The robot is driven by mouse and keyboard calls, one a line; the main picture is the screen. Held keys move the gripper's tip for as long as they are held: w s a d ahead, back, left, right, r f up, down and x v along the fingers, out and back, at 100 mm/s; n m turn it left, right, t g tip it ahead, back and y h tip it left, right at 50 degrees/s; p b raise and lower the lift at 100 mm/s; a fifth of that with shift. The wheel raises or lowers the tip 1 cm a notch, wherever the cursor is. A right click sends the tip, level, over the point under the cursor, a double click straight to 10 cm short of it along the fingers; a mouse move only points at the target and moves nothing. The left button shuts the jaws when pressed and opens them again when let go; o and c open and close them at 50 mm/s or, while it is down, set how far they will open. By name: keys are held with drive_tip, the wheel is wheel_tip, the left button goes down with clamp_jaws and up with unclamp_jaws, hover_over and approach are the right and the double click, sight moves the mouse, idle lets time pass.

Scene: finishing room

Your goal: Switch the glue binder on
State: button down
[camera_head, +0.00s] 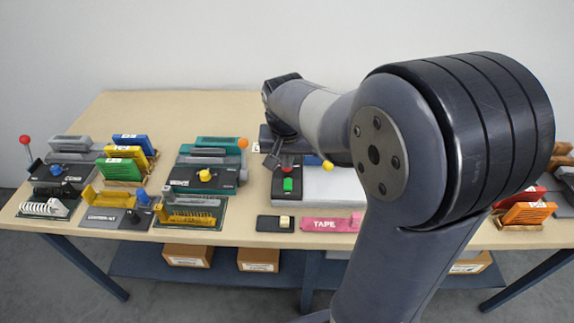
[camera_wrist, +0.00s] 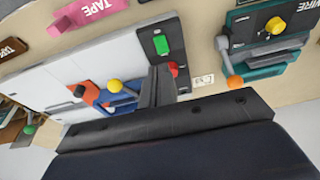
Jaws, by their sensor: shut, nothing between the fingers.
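A long white and grey machine (camera_head: 335,182) on the table, probably the glue binder, shows no readable name. It also shows in the wrist view (camera_wrist: 60,58). A dark panel at its end carries a green button (camera_head: 288,185) and a red button (camera_head: 287,168); the wrist view shows the green button (camera_wrist: 161,45) and the red button (camera_wrist: 174,69) too. My gripper (camera_head: 276,160) is shut and empty, with its fingertips (camera_wrist: 160,70) close by the red button. I cannot tell whether they touch. My arm hides the machine's right part in the head view.
A teal machine with a yellow knob (camera_head: 204,175) and an orange-tipped lever (camera_head: 242,144) stands to the left. A pink TAPE box (camera_head: 332,224) and a dark box (camera_head: 268,229) lie in front. A yellow ball (camera_wrist: 114,86) is close to my fingers.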

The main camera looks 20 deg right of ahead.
drive_tip(key=shift+s+v, duration=0.2)
drive_tip(key=shift+v, duration=0.9)
drive_tip(key=shift+f, duration=0.1)
hover_over(287, 188)
drive_tip(key=x, duration=0.3)
drive_tip(key=s+x, duration=0.1)
drive_tip(key=x, duration=0.1)
drive_tip(key=s+x, duration=0.1)
drive_tip(key=x, duration=0.2)
drive_tip(key=shift+w+a+f, duration=0.15)
drive_tip(key=shift+a+f, duration=0.1)
drive_tip(key=shift+f, duration=0.3)
drive_tip(key=shift+f+b, duration=0.1)
drive_tip(key=shift+b, duration=0.9)
drive_tip(key=shift+b, duration=0.45)
drive_tip(key=shift+p+v, duration=0.3)
drive_tip(key=shift+v, duration=2.05)
